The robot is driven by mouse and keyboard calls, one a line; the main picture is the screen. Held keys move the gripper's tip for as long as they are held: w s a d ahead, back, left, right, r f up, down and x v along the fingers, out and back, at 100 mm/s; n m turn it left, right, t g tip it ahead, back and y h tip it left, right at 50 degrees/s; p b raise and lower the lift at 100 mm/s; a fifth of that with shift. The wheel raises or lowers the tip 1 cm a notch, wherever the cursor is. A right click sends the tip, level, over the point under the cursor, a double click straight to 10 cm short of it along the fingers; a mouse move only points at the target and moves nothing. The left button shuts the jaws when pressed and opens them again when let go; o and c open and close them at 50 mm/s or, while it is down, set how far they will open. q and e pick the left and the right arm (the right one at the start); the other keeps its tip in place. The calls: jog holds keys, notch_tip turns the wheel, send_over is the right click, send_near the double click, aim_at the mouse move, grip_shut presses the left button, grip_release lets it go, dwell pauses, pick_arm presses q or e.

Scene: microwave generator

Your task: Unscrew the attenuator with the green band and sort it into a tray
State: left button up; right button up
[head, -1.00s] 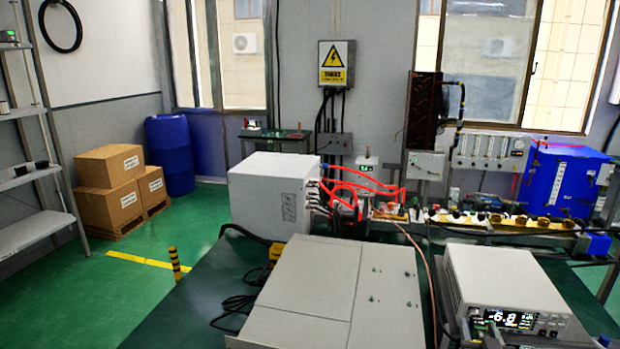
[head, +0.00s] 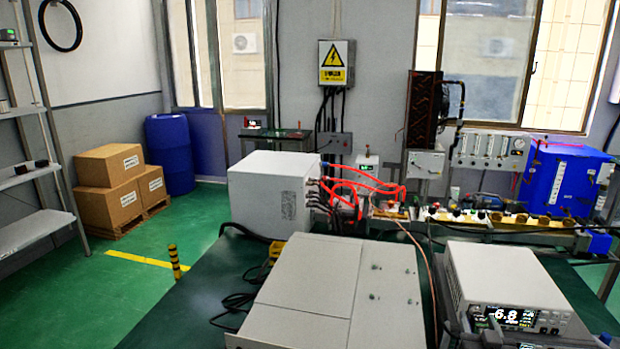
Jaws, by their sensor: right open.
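No attenuator with a green band can be made out in the head view, and no sorting tray is recognisable. A white power-meter-like box (head: 505,272) with a lit display reading about 6.8 stands at the front right of the dark green bench. My right gripper (head: 482,330) shows only as a small dark shape at the bottom edge, in front of this box's left front corner. It is open, and nothing can be seen between its fingers. My left gripper is not in view.
A large light-grey flat cabinet (head: 310,290) fills the front middle of the bench (head: 200,305). Behind it stand a white box (head: 268,190) with red cables and a long row of fittings (head: 500,220). A copper-coloured cable (head: 420,255) runs between cabinet and meter.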

dwell(0.9)
grip_shut()
jog(key=shift+s, duration=0.1)
jog(key=shift+v, duration=2.9)
